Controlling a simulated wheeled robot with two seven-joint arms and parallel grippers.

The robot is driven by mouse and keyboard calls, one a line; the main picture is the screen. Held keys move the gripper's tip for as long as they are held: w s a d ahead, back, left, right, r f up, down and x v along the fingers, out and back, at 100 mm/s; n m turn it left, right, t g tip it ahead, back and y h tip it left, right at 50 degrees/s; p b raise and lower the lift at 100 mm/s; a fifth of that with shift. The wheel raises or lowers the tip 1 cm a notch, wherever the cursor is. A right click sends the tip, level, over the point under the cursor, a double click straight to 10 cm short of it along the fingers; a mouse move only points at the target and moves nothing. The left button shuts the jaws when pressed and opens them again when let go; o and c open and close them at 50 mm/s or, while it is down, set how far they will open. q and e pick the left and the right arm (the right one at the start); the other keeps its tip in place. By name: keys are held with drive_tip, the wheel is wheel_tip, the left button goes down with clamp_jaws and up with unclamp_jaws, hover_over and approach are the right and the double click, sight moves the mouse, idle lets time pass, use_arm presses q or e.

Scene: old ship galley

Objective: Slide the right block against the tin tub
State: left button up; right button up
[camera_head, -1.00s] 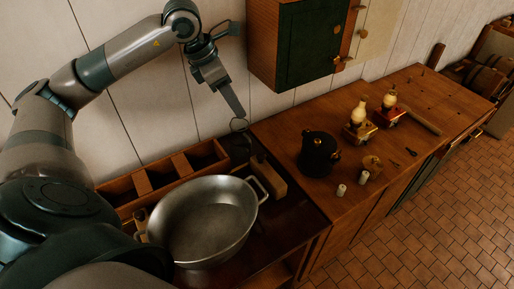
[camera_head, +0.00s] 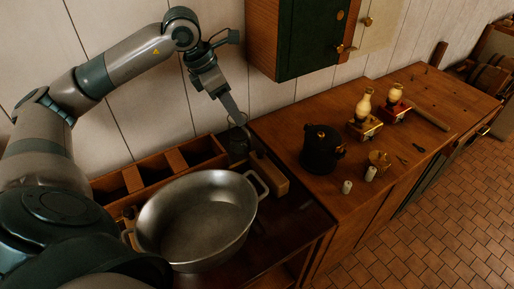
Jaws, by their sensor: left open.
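The tin tub (camera_head: 195,222) is a wide grey metal basin with loop handles, standing on the low dark counter. The right block (camera_head: 271,175) is a light wooden block lying just right of the tub's right handle; I cannot tell whether they touch. A small wooden piece shows at the tub's left rim, mostly hidden. My left gripper (camera_head: 240,119) points down above and behind the right block, open and empty, apart from it. My right gripper is not in view.
A dark jar (camera_head: 238,149) with a wire handle stands behind the block, under my gripper. A wooden divided box (camera_head: 162,172) lies along the wall. The higher counter at right holds a black pot (camera_head: 320,153) and lamps. A green cabinet (camera_head: 310,37) hangs above.

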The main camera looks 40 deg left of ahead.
sight(259, 150)
use_arm(q)
drive_tip(key=shift+w+f, duration=0.1)
drive_tip(key=shift+f, duration=0.05)
drive_tip(key=p+x, duration=0.6)
drive_tip(key=x, duration=0.9)
drive_tip(key=shift+w+d+f, duration=0.15)
drive_tip(key=shift+w+f, duration=0.05)
drive_tip(key=shift+x, duration=0.75)
clamp_jaws()
drive_tip(key=shift+f, duration=0.1)
